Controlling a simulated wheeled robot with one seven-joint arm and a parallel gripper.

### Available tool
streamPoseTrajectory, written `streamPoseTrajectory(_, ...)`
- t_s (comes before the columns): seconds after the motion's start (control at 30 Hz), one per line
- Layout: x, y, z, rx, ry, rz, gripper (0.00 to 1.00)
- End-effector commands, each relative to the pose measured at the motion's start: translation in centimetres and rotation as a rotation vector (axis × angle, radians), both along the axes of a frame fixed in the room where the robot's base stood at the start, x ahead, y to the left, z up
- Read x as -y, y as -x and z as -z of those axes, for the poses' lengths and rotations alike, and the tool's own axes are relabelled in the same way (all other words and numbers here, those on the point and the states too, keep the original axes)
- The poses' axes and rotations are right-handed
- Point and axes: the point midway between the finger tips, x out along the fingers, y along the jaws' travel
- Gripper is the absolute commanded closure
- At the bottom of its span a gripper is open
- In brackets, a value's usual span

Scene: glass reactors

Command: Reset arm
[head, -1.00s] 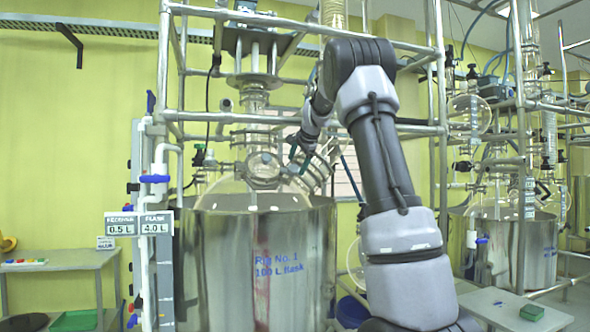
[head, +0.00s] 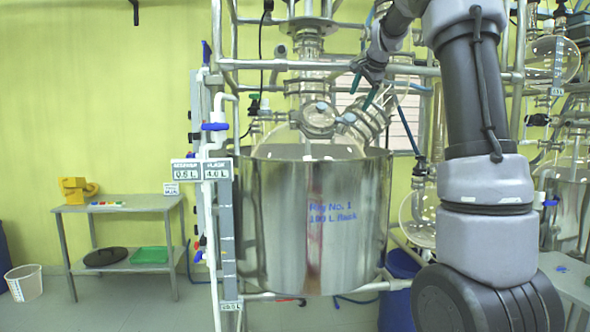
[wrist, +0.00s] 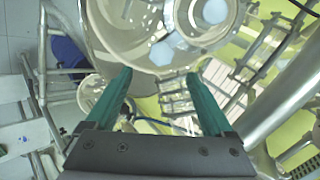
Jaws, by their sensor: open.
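My gripper (head: 364,86) is open and empty, high beside the glass reactor flask (head: 310,150) at its upper right. In the wrist view my gripper (wrist: 160,95) shows two teal fingers spread apart, with nothing between them but the background. The glass of the flask (wrist: 150,25) fills the top of the wrist view, beyond the fingertips. I cannot tell how close the fingers are to the glass. My arm is raised, bent, at the right of the head view.
The flask sits in a steel vessel (head: 270,220) marked Rig No. 1. Metal frame tubes (head: 290,65) surround it. A side table (head: 120,203) with a yellow device (head: 75,190) stands left, a white bucket (head: 24,283) beside it. The floor between table and rig is mostly clear.

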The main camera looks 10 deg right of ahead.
Motion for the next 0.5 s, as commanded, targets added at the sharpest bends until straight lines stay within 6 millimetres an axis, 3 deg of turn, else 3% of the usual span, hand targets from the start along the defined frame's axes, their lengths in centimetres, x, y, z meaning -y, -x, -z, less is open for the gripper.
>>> streamPoseTrajectory(0.07,-0.4,1.2,-0.1,-0.003,0.004,-0.016,0.13)
streamPoseTrajectory(0.17,-1.6,4.5,0.2,-0.014,0.022,-0.07,0.13)
streamPoseTrajectory(0.37,-6.3,15.6,2.7,-0.05,0.114,-0.267,0.13)
streamPoseTrajectory(0.5,-9.7,23.9,6.2,-0.074,0.212,-0.422,0.13)
